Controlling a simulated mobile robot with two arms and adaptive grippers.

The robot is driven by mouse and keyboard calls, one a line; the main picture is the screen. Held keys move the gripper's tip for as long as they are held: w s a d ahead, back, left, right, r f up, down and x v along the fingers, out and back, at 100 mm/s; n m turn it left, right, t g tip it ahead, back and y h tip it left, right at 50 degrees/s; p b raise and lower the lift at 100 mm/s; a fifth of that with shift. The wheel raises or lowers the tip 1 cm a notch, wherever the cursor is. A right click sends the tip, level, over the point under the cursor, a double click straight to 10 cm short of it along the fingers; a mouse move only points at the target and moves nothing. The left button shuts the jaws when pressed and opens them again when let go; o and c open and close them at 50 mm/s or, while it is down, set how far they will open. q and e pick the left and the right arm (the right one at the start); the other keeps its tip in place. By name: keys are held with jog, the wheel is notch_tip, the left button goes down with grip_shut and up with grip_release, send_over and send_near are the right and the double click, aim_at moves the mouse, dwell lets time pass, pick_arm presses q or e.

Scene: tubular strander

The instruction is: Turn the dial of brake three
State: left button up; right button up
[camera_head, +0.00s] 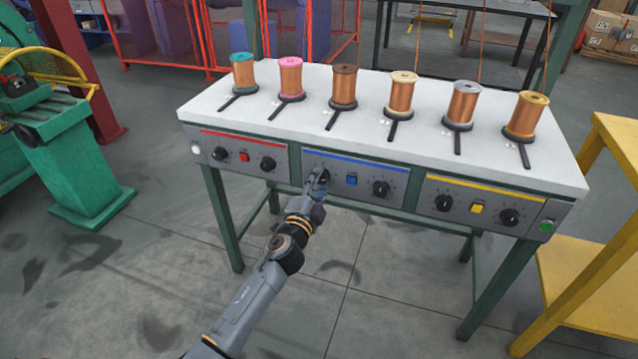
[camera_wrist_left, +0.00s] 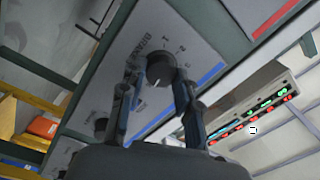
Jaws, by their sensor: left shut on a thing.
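The blue-striped middle panel (camera_head: 360,198) on the table's front carries two black dials with a blue button (camera_head: 351,180) between them. My left gripper (camera_head: 319,182) is at the left dial of this panel, the third dial from the left, and mostly covers it in the head view. In the left wrist view this black dial (camera_wrist_left: 160,68) sits between the two fingers of my left gripper (camera_wrist_left: 162,85), shut on it. A pale mark shows on its face, and printed scale marks surround it. My right gripper is not in view.
The other blue-panel dial (camera_head: 381,188) is to the right. A red-striped panel (camera_head: 240,140) and a yellow-striped panel (camera_head: 470,186) flank it. Several copper wire spools stand on the white tabletop (camera_head: 225,110). A yellow stand (camera_head: 590,270) is close on the right.

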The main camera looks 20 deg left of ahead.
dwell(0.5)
pick_arm(q)
jog(key=o, duration=1.1)
jog(key=shift+o, duration=0.2)
jog(key=s, duration=1.2)
jog(key=shift+f, duration=0.3)
jog(key=shift+a, duration=0.15)
